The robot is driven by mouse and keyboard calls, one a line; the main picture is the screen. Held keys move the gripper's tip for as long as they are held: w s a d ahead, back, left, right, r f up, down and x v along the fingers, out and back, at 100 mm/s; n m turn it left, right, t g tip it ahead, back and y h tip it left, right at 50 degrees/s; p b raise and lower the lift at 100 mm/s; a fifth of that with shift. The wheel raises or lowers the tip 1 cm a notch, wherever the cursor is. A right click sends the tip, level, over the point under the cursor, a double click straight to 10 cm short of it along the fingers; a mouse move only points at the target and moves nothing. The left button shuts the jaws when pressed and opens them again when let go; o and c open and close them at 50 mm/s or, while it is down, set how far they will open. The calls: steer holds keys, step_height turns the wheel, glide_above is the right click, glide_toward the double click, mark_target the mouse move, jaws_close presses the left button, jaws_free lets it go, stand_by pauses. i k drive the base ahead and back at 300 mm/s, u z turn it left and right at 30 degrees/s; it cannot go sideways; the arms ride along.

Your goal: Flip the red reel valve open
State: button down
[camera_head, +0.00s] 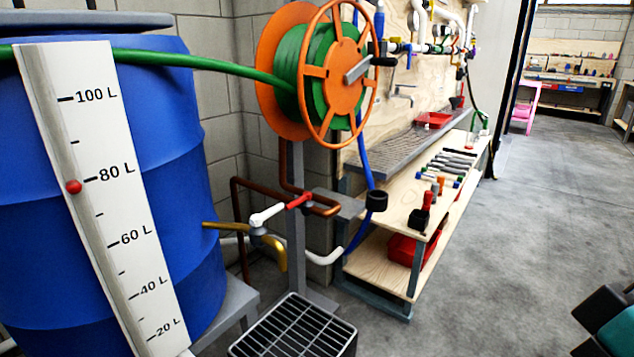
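The red reel valve handle (299,201) is a small red lever on the copper pipe (325,208), low in front of the grey post (296,230). It slants slightly up to the right; I cannot tell its exact valve position. A white lever (267,215) sits just left of it, above a brass spout (277,255). The orange reel (312,70) with wound green hose is above, on the post.
A blue barrel (175,130) with a litre scale (100,180) fills the left. A wooden shelf bench (400,250) with tools stands to the right. A teal and black object (610,315) is cut off lower right. The grey floor between is clear.

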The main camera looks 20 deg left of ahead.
mark_target(307, 195)
steer(key=u, duration=0.25)
steer(key=i, duration=0.6)
steer(key=u, duration=0.95)
steer(key=i, duration=0.35)
steer(key=u, duration=0.4)
